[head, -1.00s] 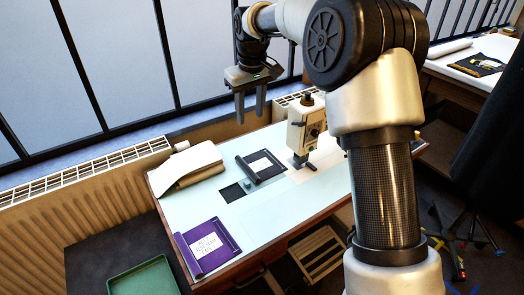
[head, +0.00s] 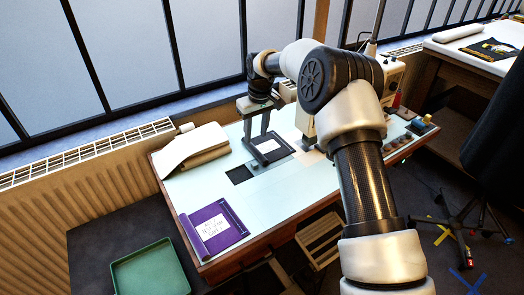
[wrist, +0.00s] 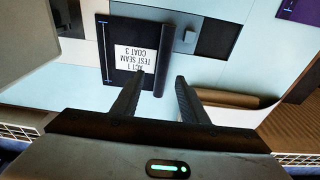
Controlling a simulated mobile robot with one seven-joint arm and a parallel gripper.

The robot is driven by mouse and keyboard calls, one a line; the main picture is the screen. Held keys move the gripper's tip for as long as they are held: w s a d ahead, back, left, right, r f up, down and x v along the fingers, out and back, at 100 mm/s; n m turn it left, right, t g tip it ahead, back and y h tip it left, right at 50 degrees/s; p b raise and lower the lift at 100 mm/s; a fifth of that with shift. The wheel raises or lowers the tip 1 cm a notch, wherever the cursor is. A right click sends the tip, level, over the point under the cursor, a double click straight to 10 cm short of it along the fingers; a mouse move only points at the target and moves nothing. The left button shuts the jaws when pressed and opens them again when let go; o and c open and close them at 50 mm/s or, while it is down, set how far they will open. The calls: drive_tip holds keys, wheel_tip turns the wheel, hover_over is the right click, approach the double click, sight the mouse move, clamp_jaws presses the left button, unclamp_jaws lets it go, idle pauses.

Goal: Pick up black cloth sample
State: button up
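The black cloth sample (head: 281,154) lies on the pale worktable, with a white label on it. In the wrist view the black cloth (wrist: 128,28) shows its label, reading "ACT 1 TEST SEAM COAT 3", and a raised dark roll along its right edge. My gripper (head: 256,136) is over the sample's back left side in the head view. In the wrist view my gripper (wrist: 160,76) is open, its fingers pointing toward the near end of the roll, one to each side. Nothing is between the fingertips. The remaining height above the table is hard to tell.
A purple sample (head: 212,226) lies at the table's front left. A cream fabric roll (head: 193,146) lies left; a sewing machine (head: 305,121) stands right, partly behind my arm.

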sight(254, 148)
drive_tip(key=f, duration=0.2)
drive_tip(key=f+b, duration=0.1)
drive_tip(key=f, duration=0.2)
drive_tip(key=shift+a+f, duration=0.3)
drive_tip(key=shift+f, duration=0.1)
drive_tip(key=shift+r, duration=0.1)
clamp_jaws()
